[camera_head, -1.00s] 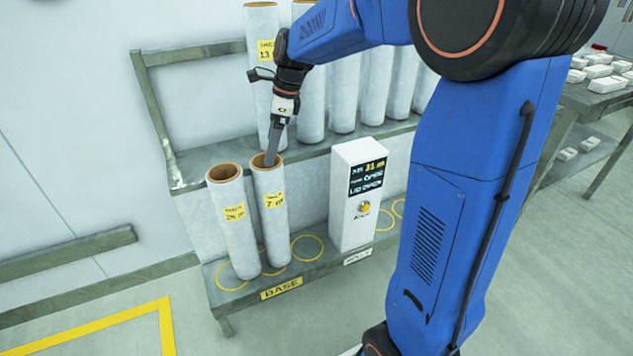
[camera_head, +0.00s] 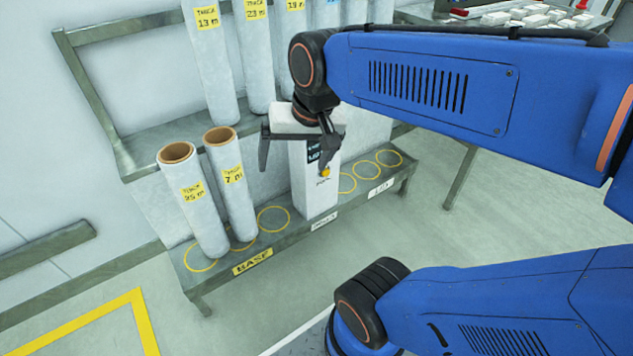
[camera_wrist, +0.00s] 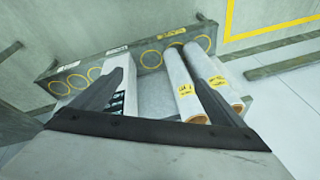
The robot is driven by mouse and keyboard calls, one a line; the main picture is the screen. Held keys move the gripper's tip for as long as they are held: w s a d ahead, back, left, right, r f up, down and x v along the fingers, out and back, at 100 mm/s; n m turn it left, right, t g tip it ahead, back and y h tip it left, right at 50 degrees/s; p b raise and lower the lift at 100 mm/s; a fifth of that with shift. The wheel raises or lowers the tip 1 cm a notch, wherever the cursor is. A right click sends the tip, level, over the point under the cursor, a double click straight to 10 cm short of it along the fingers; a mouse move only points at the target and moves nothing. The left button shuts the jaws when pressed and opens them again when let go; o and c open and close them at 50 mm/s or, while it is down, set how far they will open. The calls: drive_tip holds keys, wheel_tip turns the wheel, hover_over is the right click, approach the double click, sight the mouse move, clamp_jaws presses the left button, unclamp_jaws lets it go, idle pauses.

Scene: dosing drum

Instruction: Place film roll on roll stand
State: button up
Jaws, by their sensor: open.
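Two white film rolls stand upright on the low stand (camera_head: 187,283) at its BASE end: a roll labelled about 35 m (camera_head: 207,226) at the far left, and a roll labelled 7 m (camera_head: 235,200) beside it. One yellow ring right of them is empty. More film rolls (camera_head: 209,60) stand on the upper shelf behind. My gripper (camera_head: 297,155) is open and empty, in front of the white display box. In the wrist view the two rolls (camera_wrist: 186,88) show between and beside my open fingers (camera_wrist: 170,95).
A white box with a display and yellow button (camera_head: 322,190) stands mid-stand. Empty yellow rings (camera_head: 362,170) lie to its right, at the LID end. A table with white blocks (camera_head: 520,15) is at the back right. The floor in front is clear.

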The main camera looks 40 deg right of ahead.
drive_tip(key=s+d+f+n, duration=0.1)
drive_tip(key=s+f+n, duration=0.1)
drive_tip(key=s+n, duration=0.2)
drive_tip(key=shift+s+d+f+n+t+h, duration=0.2)
drive_tip(key=shift+s+f+n+t+h, duration=0.15)
drive_tip(key=shift+s, duration=0.65)
